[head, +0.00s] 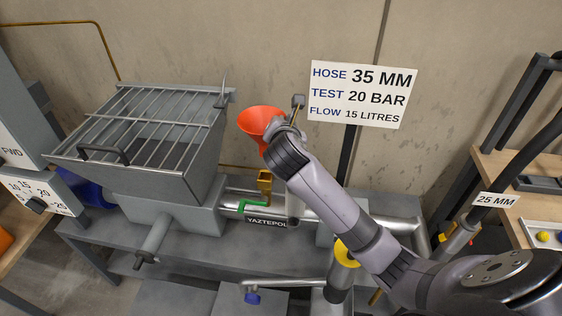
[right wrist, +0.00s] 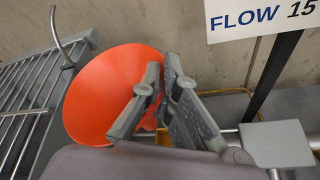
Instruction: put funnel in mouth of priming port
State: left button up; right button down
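The orange-red funnel (head: 260,121) is up in the air above the pump's pipework, its wide mouth up and its narrow end down. My right gripper (head: 286,122) is at the funnel's right side, shut on it. In the right wrist view the funnel (right wrist: 100,92) lies behind the gripper fingers (right wrist: 163,70), and part of its spout shows between them. A brass-coloured upright fitting (head: 265,180), apparently the priming port, stands on the steel pipe below the funnel, apart from it. The exact grip point is partly hidden by the fingers. My left gripper is not in view.
A hopper with a grate (head: 150,128) stands to the left. A sign on a post (head: 362,95) stands behind at the right. A wooden bench (head: 500,180) is at the far right.

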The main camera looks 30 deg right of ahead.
notch_tip(320, 180, down, 12)
jog(key=shift+b, duration=0.45)
jog(key=c, duration=1.8)
grip_release()
jog(key=v, duration=1.2)
